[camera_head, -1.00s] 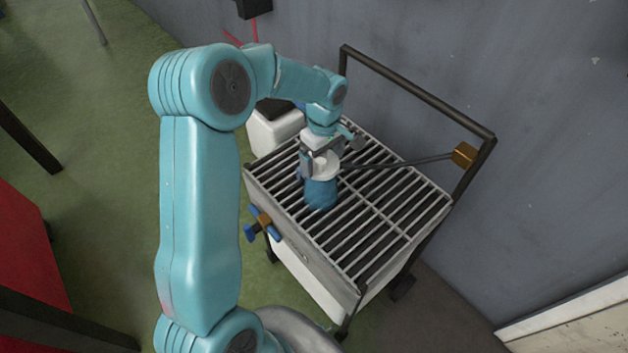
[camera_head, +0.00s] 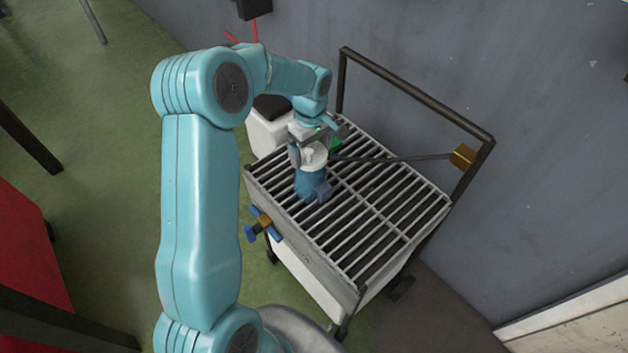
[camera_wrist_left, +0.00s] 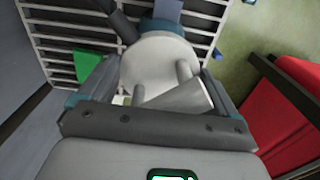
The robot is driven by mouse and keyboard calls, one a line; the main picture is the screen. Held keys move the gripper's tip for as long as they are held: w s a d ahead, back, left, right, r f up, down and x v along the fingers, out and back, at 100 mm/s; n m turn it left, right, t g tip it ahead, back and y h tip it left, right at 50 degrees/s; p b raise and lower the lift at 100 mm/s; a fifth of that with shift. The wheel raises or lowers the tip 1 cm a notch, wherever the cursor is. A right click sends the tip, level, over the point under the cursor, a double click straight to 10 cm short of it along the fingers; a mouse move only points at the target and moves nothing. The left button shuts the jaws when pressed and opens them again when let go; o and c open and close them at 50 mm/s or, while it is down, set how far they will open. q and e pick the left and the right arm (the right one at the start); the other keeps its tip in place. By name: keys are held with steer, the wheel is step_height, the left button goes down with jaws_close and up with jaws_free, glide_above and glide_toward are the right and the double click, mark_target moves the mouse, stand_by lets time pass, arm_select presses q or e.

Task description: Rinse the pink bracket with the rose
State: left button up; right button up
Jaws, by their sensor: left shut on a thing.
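My left gripper (camera_head: 310,148) is shut on the white rose (camera_head: 314,154), above the slatted grate (camera_head: 390,225) of the cart. In the left wrist view the rose (camera_wrist_left: 158,68) fills the space between my fingers (camera_wrist_left: 155,98). A dark rod (camera_head: 395,161) runs from the rose to a brass block (camera_head: 463,156) on the cart's rail. A blue column (camera_head: 309,183) stands below the rose; I cannot tell if it is water. No pink bracket shows clearly in either view. My right gripper is out of view.
A blue-grey block (camera_head: 323,190) is beside the column's foot. A green block (camera_head: 335,142) lies behind my gripper. A white container (camera_head: 268,125) stands behind the cart. A blue-handled brass valve (camera_head: 264,223) is at the cart's left side. A grey wall (camera_head: 540,160) bounds the right.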

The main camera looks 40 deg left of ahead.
arm_select(q)
steer(key=shift+a, duration=0.75)
steer(key=shift+d+b, duration=0.5)
steer(key=shift+d, duration=0.95)
steer(key=shift+s, duration=0.1)
